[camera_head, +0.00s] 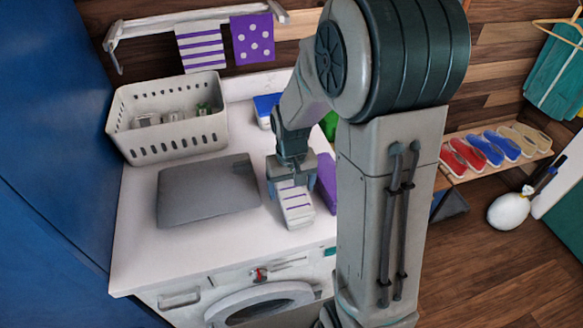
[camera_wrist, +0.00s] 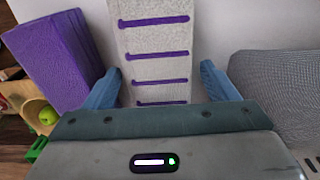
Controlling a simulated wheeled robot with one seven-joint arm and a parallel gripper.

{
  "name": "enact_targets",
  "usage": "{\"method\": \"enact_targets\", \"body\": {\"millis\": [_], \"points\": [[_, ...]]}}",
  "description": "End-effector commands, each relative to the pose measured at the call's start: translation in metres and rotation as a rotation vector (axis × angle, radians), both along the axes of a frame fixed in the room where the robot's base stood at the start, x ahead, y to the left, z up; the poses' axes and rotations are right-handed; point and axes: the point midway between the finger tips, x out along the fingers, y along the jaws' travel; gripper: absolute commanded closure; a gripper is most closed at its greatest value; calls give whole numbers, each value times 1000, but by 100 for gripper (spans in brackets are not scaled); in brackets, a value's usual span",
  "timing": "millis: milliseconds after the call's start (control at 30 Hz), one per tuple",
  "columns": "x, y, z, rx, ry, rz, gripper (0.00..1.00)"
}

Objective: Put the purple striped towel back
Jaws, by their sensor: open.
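A white towel with purple stripes (camera_head: 297,208) lies folded on the white counter, directly under my gripper (camera_head: 291,186). In the wrist view the striped towel (camera_wrist: 155,60) runs between the two blue fingers of my gripper (camera_wrist: 162,82), which stand apart on either side of it. I cannot tell whether the fingers touch it. Another purple striped towel (camera_head: 201,48) hangs from the white wall rail (camera_head: 190,22) at the back. A purple towel with white dots (camera_head: 252,40) hangs beside it on the right.
A plain purple folded thing (camera_head: 326,182) lies close right of the towel. A grey flat folded thing (camera_head: 208,190) lies to the left. A perforated basket (camera_head: 165,145) stands behind it. A blue box (camera_head: 265,108) is near the wall. The counter's front left (camera_head: 150,255) is clear.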

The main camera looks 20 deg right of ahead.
Motion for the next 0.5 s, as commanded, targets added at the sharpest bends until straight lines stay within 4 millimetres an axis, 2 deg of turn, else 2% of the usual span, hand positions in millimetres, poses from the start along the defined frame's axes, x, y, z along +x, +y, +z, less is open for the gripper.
{"method": "enact_targets", "body": {"millis": [100,300,500], "points": [[1,0,26,0,-7,-1,20],[1,0,64,0,-5,0,20],[0,0,83,-1,-4,0,20]]}}
